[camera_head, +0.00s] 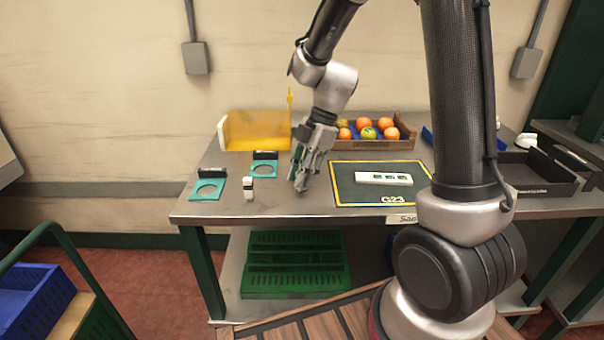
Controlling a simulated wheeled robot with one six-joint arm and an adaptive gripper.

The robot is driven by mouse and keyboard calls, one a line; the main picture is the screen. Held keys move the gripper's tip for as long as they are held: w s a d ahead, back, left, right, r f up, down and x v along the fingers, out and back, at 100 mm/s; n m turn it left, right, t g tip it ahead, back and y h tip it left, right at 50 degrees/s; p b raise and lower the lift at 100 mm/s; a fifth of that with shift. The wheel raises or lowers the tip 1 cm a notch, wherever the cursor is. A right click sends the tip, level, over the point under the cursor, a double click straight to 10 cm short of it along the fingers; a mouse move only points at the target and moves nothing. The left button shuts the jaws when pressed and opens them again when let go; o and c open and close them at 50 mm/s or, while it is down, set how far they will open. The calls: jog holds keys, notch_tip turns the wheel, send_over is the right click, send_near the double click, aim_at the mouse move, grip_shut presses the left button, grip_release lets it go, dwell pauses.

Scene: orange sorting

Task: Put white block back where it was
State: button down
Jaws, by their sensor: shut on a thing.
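A small upright white block (248,189) with a dark band near its top stands on the table, left of my gripper and apart from it. A longer white block (384,178) with dark green windows lies on the dark mat (350,193) with a yellow border, to the right of my gripper. My gripper (301,181) points down, low over the table between these two. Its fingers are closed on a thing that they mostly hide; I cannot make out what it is.
Two teal holders with rings, one at left (208,189) and one farther back (264,168), stand near the small block. A yellow bin (255,131) and an orange crate (375,144) are behind. A black tray (538,172) is at right.

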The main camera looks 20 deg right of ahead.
jog(key=shift+f, duration=0.45)
jog(key=c, duration=1.2)
grip_release()
jog(key=shift+o, duration=0.2)
jog(key=o, duration=0.4)
jog(key=shift+c, duration=0.2)
jog(key=shift+r, duration=4.05)
